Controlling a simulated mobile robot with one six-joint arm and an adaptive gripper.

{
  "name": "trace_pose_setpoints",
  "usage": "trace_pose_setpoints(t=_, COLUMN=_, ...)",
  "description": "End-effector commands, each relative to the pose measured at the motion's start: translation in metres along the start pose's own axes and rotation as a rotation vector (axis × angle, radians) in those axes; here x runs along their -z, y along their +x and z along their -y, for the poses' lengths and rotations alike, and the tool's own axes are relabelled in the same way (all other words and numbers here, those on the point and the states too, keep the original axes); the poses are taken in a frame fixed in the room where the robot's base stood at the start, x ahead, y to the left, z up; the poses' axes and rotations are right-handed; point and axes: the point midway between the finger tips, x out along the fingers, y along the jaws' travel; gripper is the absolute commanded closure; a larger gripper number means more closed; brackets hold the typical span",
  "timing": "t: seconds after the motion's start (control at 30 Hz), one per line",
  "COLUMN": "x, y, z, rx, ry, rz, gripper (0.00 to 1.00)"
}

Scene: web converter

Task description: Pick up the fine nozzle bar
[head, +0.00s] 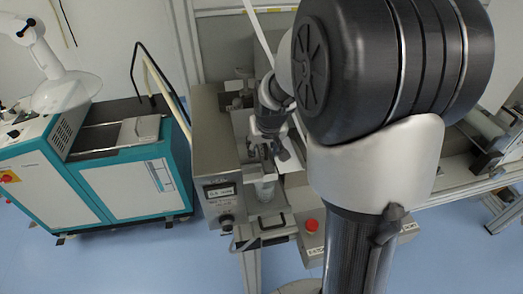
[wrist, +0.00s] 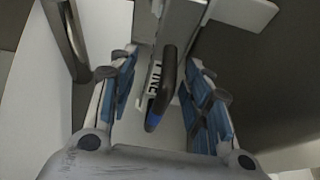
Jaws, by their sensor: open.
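The fine nozzle bar (wrist: 184,35) appears in the wrist view as a grey piece with a dark, curved handle (wrist: 163,85) that has a blue part at its near end. A white label beside the handle seems to read "FINE". My gripper (wrist: 162,68) is open, with one blue-padded finger on each side of the handle. I cannot tell whether either finger touches it. In the head view, my gripper (head: 264,148) points down over the grey machine; the bar is too small and covered there to make out.
The grey machine housing (head: 212,140) with a small display stands just left of my gripper. A light cylinder (head: 265,188) is below it, and a red button (head: 311,225) is to the lower right. A teal-and-white cabinet (head: 130,185) stands at left. Blue floor is clear in front.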

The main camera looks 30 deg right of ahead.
Motion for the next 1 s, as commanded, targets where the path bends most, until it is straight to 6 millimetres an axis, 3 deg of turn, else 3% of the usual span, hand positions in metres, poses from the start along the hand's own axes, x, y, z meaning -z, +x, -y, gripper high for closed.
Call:
trace_pose_setpoints(t=0.2, x=0.0007, y=-0.0005, z=0.0001, rx=0.0, ry=0.0, rz=-0.001, gripper=0.56)
trace_pose_setpoints(t=0.83, x=0.0005, y=-0.0006, z=0.0001, rx=0.0, ry=0.0, rz=-0.001, gripper=0.98)
trace_pose_setpoints(t=1.0, x=0.0005, y=-0.0006, z=0.0001, rx=0.0, ry=0.0, rz=-0.001, gripper=1.0)
